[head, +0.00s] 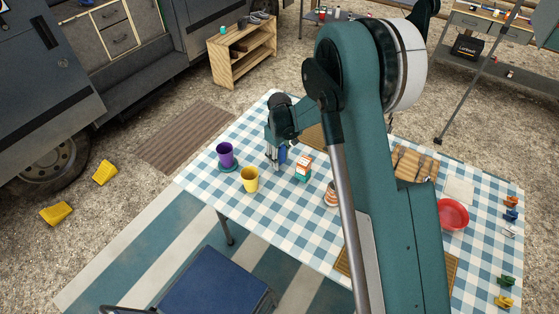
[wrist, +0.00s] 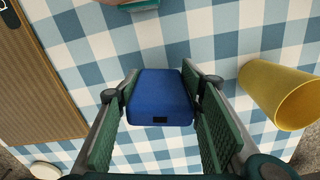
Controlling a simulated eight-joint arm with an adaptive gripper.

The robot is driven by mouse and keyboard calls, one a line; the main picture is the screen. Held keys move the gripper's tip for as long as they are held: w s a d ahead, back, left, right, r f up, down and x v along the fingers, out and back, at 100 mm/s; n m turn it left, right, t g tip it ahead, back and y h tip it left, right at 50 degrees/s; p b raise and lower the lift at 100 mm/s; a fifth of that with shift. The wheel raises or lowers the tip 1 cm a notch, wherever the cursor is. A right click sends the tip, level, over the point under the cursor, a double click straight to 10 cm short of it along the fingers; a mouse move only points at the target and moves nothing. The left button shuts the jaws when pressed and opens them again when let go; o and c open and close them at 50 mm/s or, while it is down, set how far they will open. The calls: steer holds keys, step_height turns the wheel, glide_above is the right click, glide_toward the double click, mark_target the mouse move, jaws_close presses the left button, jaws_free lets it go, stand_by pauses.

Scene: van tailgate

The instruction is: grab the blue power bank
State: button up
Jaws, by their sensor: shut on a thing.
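The blue power bank (wrist: 160,98) is a small blue block with a dark port on its near face. It sits between the two green-padded fingers of my gripper (wrist: 160,82) in the wrist view, with the pads against its sides. In the head view my gripper (head: 275,158) points down over the checked table, and a bit of the blue power bank (head: 282,154) shows beside the fingers. I cannot tell whether it touches the cloth or hangs just above it.
A yellow cup (head: 250,180) stands close by, and it shows at right in the wrist view (wrist: 285,95). A purple cup (head: 225,154) is left of my gripper. A red bowl (head: 453,214) is farther right.

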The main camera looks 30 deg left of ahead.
step_height(320, 180, up, 8)
steer(key=shift+r, duration=0.2)
